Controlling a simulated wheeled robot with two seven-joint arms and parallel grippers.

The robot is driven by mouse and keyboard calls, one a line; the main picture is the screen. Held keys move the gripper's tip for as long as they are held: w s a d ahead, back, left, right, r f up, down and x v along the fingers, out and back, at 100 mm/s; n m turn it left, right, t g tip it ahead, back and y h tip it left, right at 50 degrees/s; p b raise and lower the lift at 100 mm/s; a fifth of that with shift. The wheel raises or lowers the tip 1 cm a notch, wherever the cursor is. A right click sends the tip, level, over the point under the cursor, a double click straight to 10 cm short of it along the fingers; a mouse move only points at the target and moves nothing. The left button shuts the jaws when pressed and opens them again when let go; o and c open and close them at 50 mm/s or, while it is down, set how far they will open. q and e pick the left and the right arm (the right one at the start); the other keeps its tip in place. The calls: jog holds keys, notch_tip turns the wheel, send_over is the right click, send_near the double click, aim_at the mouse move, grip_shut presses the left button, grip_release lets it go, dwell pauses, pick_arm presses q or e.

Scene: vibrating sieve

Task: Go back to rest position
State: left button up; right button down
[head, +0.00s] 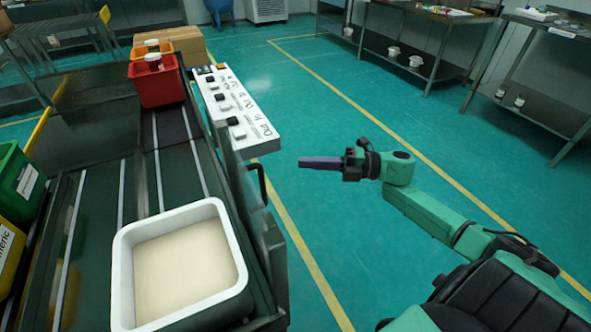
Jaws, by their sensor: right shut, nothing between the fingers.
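My right gripper (322,162) is at the centre right, held out over the teal floor. Its fingers are together and point left toward the control panel, with nothing between them. It is apart from the panel and the machine. My right arm comes in from the lower right. My left gripper is out of view.
A white tray (124,262) of pale powder sits on the dark conveyor machine. The white control panel (238,112) stands along its right side. Red (158,88) and orange bins sit farther back. Metal tables (440,40) stand at upper right. Open floor (340,110) surrounds my right gripper.

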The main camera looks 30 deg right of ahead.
jog(key=w+d+f+m+t+h+p, duration=0.2)
jog(key=d+f+m+t+h+p, duration=0.4)
jog(key=d+m, duration=0.3)
jog(key=s+d+f+m+g+h+p, duration=0.1)
jog(key=s+d+f+m+h+p, duration=0.15)
jog(key=f+m+h, duration=0.4)
jog(key=s+d+f+m+g+h+p, duration=0.1)
jog(key=s+f+m+g, duration=0.15)
jog(key=f, duration=0.65)
jog(key=s+a+f+m+g+h+p, duration=0.25)
jog(key=s+f+m+g, duration=0.2)
jog(key=s+f, duration=0.6)
pick_arm(q)
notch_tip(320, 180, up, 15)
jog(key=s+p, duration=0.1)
jog(key=p, duration=0.2)
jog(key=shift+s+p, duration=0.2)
jog(key=shift+p, duration=0.2)
pick_arm(e)
jog(key=s+a+f+m+g, duration=0.1)
jog(key=s+a+f+g, duration=0.1)
jog(key=s+a, duration=0.2)
jog(key=s+a+f+m+g, duration=0.2)
jog(key=s+a+f, duration=0.1)
jog(key=s, duration=0.8)
jog(key=s+a+f+m+g+y, duration=0.1)
jog(key=s+a+f+g, duration=0.2)
jog(key=s+a, duration=0.2)
jog(key=shift+s+a, duration=0.25)
jog(key=shift+s, duration=1)
